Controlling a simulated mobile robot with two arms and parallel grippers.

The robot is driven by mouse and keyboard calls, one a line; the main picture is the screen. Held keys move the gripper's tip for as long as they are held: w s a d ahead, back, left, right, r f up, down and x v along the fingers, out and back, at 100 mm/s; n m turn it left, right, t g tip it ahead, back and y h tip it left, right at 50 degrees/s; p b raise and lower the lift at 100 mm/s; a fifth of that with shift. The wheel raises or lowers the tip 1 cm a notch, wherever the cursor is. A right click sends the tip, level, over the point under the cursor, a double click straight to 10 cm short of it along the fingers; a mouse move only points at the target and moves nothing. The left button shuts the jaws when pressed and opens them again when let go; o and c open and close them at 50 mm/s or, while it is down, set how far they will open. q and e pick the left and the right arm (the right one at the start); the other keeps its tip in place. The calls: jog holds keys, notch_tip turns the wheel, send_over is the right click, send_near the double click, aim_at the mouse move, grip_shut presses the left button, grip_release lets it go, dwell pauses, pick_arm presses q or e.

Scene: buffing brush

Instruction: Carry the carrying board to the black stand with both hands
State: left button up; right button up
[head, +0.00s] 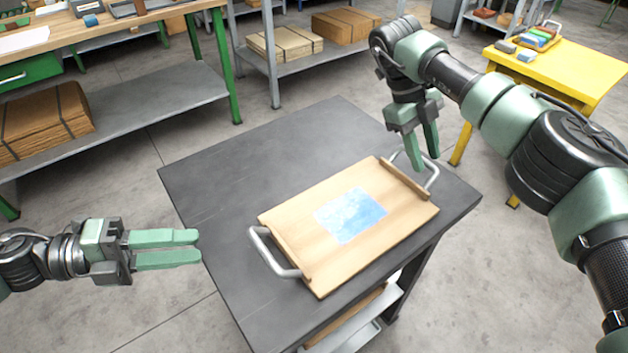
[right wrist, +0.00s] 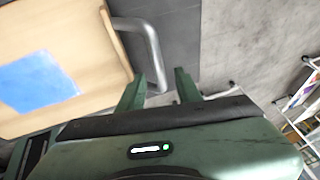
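The carrying board (head: 290,222) is a light wooden board with a blue patch (head: 350,214) and a grey metal handle at each end. It lies flat on a dark table (head: 240,150), possibly the black stand. My left gripper (head: 200,248) is open and empty, left of the table and apart from the near-left handle (head: 270,252). My right gripper (head: 427,163) is open and points down at the far-right handle (head: 433,176). In the right wrist view, that handle (right wrist: 152,45) reaches between the fingertips (right wrist: 160,82), not gripped; contact is unclear.
A yellow table (head: 560,75) with a tray of coloured items stands at the back right. A wooden workbench (head: 120,38) and shelves with cardboard stacks (head: 285,42) stand behind. The dark table's far left part is bare. Concrete floor (head: 130,190) is open at the left.

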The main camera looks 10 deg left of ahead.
jog(key=v, duration=0.9)
jog(key=shift+a+r, duration=0.1)
dwell(0.5)
